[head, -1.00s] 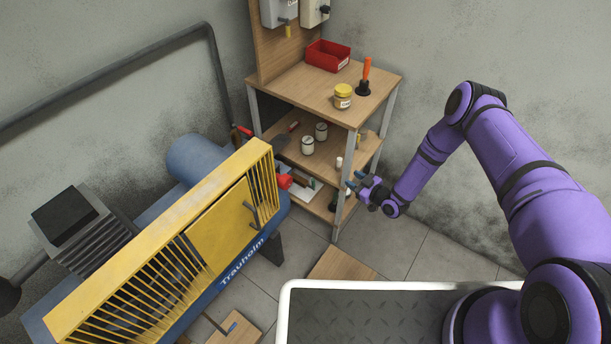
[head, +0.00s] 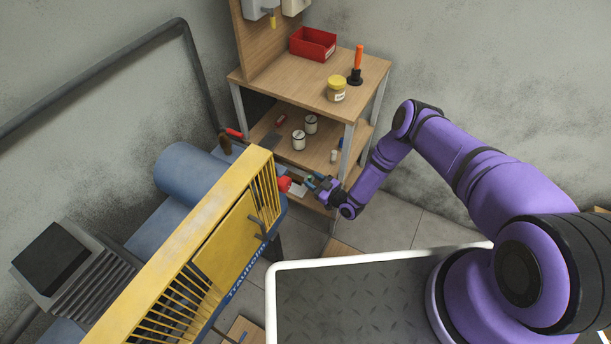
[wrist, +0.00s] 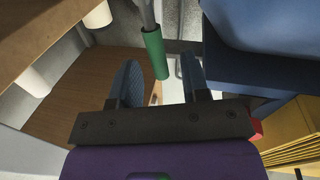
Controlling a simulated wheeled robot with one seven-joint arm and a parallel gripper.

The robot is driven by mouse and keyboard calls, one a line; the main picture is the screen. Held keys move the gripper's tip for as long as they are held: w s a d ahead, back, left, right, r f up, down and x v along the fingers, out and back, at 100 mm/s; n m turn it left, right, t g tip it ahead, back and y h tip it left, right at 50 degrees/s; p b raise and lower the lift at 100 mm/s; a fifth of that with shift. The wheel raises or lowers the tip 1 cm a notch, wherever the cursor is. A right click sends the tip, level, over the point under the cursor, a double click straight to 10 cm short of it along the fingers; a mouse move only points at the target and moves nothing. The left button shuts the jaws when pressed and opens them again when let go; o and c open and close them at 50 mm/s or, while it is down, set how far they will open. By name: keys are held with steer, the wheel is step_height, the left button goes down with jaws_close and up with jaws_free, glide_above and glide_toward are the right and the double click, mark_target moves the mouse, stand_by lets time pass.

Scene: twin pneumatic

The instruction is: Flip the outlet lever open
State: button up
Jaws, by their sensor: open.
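A green sleeve-like handle (wrist: 154,52) on a grey rod hangs in the wrist view, between and just beyond my gripper's blue fingers. It looks like a lever handle; I cannot tell if the fingers touch it. In the head view a small green spot (head: 310,178) shows at my gripper (head: 314,184), beside the right end of the yellow-caged compressor (head: 232,238). My gripper is open, and its two fingers (wrist: 158,66) stand apart in the wrist view. A red round part (head: 284,184) sits at the compressor's end. A red handle (head: 234,133) shows behind the blue tank. The lever's base is hidden.
A wooden shelf unit (head: 290,82) stands behind my gripper, with a red bin (head: 313,43), a yellow-lidded jar (head: 336,88) and white cans on it. In the wrist view, blue compressor body (wrist: 262,65) is close on the right and wooden shelf boards (wrist: 70,95) on the left.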

steer(key=shift+x, duration=1.9)
jaws_close()
